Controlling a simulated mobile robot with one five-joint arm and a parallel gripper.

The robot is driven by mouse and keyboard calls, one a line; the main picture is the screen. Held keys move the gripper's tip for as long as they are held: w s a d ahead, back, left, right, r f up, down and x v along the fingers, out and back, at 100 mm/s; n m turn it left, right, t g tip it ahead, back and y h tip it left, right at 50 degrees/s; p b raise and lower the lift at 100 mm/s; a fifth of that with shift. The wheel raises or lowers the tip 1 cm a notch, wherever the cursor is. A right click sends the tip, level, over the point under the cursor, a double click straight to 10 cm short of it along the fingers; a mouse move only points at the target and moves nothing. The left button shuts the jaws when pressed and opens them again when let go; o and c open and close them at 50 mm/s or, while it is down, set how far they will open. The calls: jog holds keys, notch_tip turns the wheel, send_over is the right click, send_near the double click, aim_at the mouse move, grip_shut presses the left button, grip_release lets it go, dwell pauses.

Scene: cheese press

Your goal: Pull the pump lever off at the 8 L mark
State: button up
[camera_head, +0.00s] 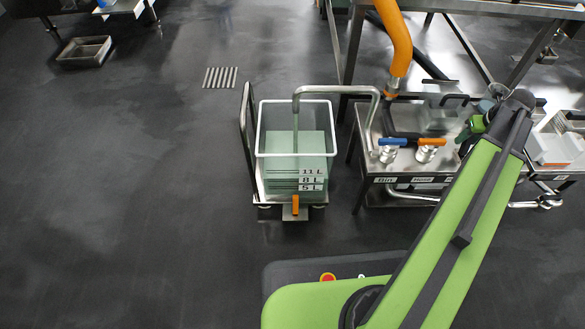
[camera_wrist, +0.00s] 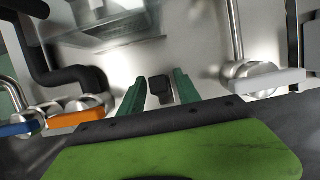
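A bin (camera_head: 262,125) with pale green contents (camera_head: 285,141) stands on a low cart in the head view. Its front carries 11 L, 8 L (camera_head: 307,180) and 5 L marks; I cannot tell the exact level against them. A bent steel spout (camera_head: 335,90) hangs over the bin. My gripper (camera_head: 480,124) is over the steel bench, right of the blue and orange valve levers. In the wrist view, its green fingers (camera_wrist: 160,75) are apart, with a small dark block (camera_wrist: 160,90) between them. I cannot tell whether this is the pump lever or whether the fingers touch it.
The blue lever (camera_head: 392,141) and orange lever (camera_head: 432,141) sit on the front of the bench (camera_head: 360,125). A pale lever (camera_wrist: 270,80) is right of my fingers in the wrist view. A thick orange hose (camera_head: 396,40) descends behind.

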jog(key=c, duration=0.7)
jog(key=shift+s+a, duration=0.2)
jog(key=shift+s, duration=1.85)
jog(key=o, duration=1.1)
jog(key=shift+c, duration=0.2)
jog(key=shift+r, duration=0.1)
notch_tip(320, 180, up, 8)
jog(key=p, duration=0.8)
